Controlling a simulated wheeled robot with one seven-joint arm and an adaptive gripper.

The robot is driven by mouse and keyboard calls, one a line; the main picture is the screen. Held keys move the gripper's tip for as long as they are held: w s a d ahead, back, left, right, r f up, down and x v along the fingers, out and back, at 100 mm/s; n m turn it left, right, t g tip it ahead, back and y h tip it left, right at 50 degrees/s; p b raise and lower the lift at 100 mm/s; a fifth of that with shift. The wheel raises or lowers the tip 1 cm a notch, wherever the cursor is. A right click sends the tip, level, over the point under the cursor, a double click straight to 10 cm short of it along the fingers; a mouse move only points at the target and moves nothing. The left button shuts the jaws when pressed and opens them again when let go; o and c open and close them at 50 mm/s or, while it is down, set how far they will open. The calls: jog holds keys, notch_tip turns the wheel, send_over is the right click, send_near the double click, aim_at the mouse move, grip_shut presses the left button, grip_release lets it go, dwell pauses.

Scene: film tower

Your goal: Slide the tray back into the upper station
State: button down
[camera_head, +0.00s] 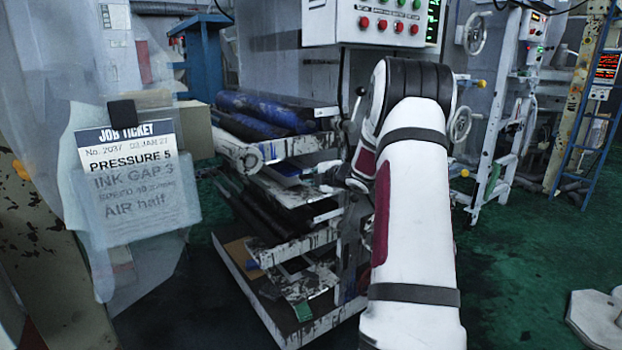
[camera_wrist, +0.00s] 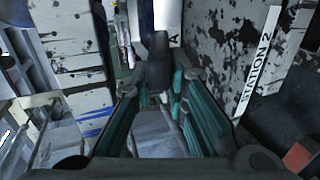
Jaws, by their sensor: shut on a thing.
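My gripper (camera_wrist: 160,88) shows in the wrist view with teal-lined fingers either side of a dark upright grip piece (camera_wrist: 159,62), and it is shut on it. This looks like the tray's handle. A grey flat surface (camera_wrist: 158,135) shows between the fingers below; I cannot tell if it is the tray. In the head view my white arm reaches to the ink-stained press unit, and its wrist hides most of the grip. The upper station (camera_head: 250,148) has blue rollers and a paint-splashed white front. How far the tray sits in it is hidden.
A "STATION 2" label (camera_wrist: 258,70) is on a spattered plate right of my gripper. A control box (camera_head: 385,22) overhangs the unit. Lower shelves (camera_head: 300,290) jut out below. A job ticket (camera_head: 128,165) hangs at the left. Green floor (camera_head: 520,260) is open at the right.

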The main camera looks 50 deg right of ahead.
jog(key=c, duration=1.5)
grip_release()
jog(key=shift+s, duration=0.1)
jog(key=v, duration=1.2)
